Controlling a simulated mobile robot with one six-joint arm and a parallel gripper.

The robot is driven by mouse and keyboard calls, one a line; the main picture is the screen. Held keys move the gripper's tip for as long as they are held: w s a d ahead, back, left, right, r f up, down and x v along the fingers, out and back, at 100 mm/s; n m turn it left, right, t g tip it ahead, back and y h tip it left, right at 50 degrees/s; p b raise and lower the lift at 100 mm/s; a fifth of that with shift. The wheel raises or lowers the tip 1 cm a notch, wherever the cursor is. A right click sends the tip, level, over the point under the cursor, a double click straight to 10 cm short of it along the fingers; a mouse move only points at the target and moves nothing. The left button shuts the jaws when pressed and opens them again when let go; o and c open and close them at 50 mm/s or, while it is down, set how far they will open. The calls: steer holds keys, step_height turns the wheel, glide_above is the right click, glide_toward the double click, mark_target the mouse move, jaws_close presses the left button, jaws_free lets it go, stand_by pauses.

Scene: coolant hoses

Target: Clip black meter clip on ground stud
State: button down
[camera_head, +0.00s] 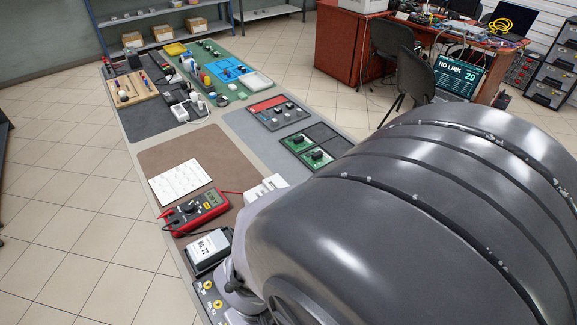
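A red multimeter (197,211) lies on the brown mat near the front of the long table. A red probe tip lies at its left end, and a red lead runs off to its right. A dark lead runs along its front side. I cannot make out the black meter clip. A grey panel with yellow round fittings (217,304) shows at the bottom edge, partly hidden by my arm. Its small labels are too blurred to read, and I cannot tell whether one fitting is the ground stud. My gripper is not visible; my large grey arm covers the lower right.
A white printed sheet (180,182) lies beside the meter on the brown mat (160,155). A black box with a white display (208,247) stands in front of it. Green boards (317,155), trays and tools lie farther back.

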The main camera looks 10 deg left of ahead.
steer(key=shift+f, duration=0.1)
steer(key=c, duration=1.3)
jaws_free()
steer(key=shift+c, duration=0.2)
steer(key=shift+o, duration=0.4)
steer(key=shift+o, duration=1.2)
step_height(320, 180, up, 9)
steer(key=p, duration=0.7)
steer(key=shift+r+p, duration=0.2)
steer(key=shift+p, duration=0.15)
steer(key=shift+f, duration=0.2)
